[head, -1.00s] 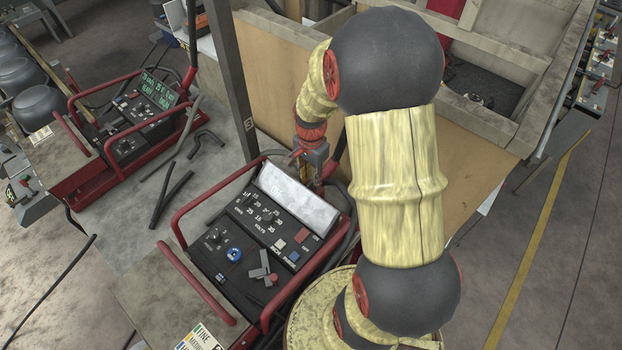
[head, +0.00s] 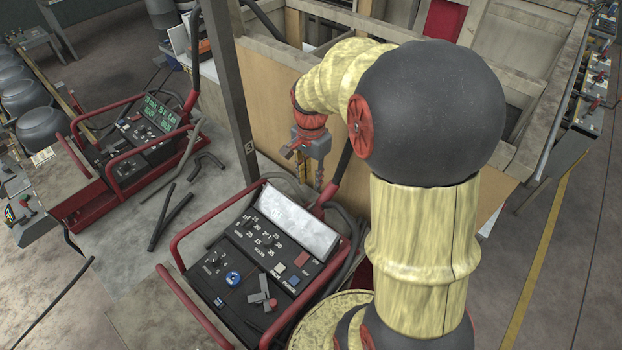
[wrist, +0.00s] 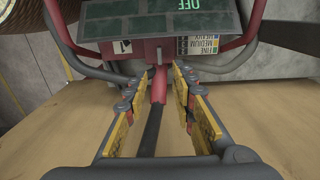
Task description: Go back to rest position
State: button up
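My gripper (head: 312,180) hangs at the end of my yellow-sleeved arm, behind the near welding machine (head: 262,250) in the head view, partly hidden by the machine's red frame. In the wrist view, my gripper (wrist: 155,88) has its two yellow-padded fingers spread apart. No object is held between them. A red post and dark bar (wrist: 153,125) show in the gap, beyond or below the fingers; the depth is hard to tell.
A second welding machine (head: 135,135) stands at the left. A grey upright post (head: 232,100) rises left of my gripper. A wooden panel (head: 268,105) stands behind it. Dark hoses (head: 170,220) lie on the floor. A yellow floor line (head: 535,270) runs at the right.

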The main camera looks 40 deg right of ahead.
dwell(0.4)
jog(key=s+a+n+t+b, duration=0.2)
jog(key=s+a+n+b, duration=0.4)
jog(key=a+n+b, duration=0.2)
jog(key=s+a+f+n+t+b, duration=0.1)
jog(key=s+a+n+t+b, duration=0.2)
jog(key=a, duration=0.9)
jog(key=s+n+b, duration=0.3)
jog(key=n+b, duration=0.2)
jog(key=b, duration=0.1)
jog(key=shift+f+n+t, duration=0.3)
jog(key=shift+c, duration=0.5)
